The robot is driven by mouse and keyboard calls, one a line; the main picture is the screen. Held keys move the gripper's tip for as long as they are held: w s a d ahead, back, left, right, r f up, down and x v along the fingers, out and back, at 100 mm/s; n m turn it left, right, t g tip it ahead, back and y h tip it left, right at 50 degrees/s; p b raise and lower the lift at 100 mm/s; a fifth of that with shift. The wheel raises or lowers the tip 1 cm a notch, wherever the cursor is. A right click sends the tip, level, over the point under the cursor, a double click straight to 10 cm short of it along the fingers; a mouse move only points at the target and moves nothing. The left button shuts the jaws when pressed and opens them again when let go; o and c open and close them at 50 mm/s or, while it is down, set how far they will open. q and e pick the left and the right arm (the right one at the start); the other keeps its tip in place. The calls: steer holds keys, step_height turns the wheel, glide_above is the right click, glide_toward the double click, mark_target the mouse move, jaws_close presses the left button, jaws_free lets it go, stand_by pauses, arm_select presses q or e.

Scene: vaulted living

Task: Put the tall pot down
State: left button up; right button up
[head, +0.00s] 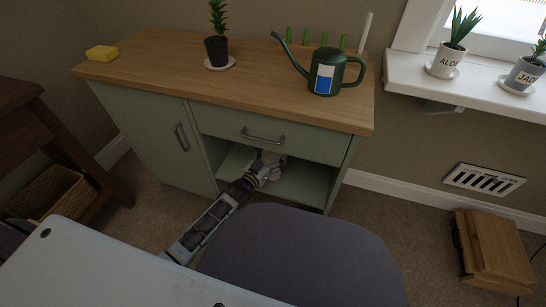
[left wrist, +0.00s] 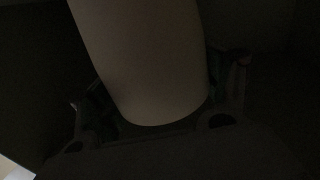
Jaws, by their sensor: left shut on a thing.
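My left gripper (head: 266,166) reaches into the open shelf space (head: 300,186) of the green cabinet, below its drawer. In the left wrist view, a pale, smooth, rounded thing, which I take to be the tall pot (left wrist: 145,65), stands between the dark fingers of the gripper (left wrist: 155,120). The gripper is shut on it. The view is very dark, so I cannot tell whether the pot touches the shelf floor. In the head view I cannot make out the pot; the cabinet and gripper hide it. My right gripper is not in view.
The wooden cabinet top (head: 150,62) holds a yellow sponge (head: 102,52), a potted plant (head: 217,50), and a green watering can (head: 326,74). The drawer (head: 290,139) above the shelf is shut. A wooden box (head: 494,250) lies on the floor at right.

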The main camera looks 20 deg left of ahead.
arm_select(q)
steer(key=shift+f, duration=0.15)
stand_by(0.3)
steer(key=o, duration=1.4)
steer(key=shift+c, duration=0.2)
steer(key=shift+p+v, duration=0.6)
steer(key=shift+v, duration=0.7)
steer(key=p+v, duration=0.2)
steer(key=v, duration=0.4)
steer(key=shift+s+a, duration=0.15)
steer(key=shift+s, duration=0.2)
steer(key=p+v, duration=0.1)
steer(key=v, duration=0.1)
steer(key=shift+s+a, duration=0.1)
steer(key=shift+s, duration=0.25)
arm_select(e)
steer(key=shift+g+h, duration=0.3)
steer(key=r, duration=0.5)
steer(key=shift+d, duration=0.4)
